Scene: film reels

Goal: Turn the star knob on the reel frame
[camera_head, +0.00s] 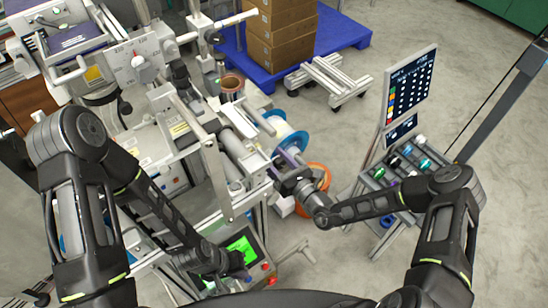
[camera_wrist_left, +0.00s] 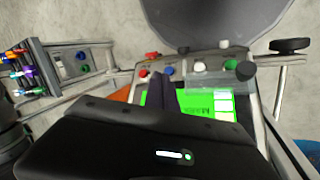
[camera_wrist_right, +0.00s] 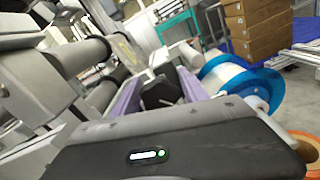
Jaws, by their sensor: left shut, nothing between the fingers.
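The reel frame (camera_head: 240,160) is a pale metal machine at the left and middle of the head view. My right gripper (camera_head: 290,172) is at its right side, by the blue-rimmed reel. In the right wrist view a dark knob-like piece (camera_wrist_right: 160,93) lies between the spread purple fingers of my right gripper (camera_wrist_right: 160,85). It fills most of the gap. I cannot tell whether the fingers touch it, and its star shape is not clear. My left gripper (camera_head: 240,262) is shut and empty, low down in front of the green-screened control box (camera_head: 243,250).
A blue-rimmed white reel (camera_wrist_right: 235,80) and an orange reel (camera_head: 318,178) are close to my right gripper. A rack of colored items (camera_head: 400,165) with a dark panel (camera_head: 410,85) stands at right. Cartons (camera_head: 280,35) sit on a blue pallet behind.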

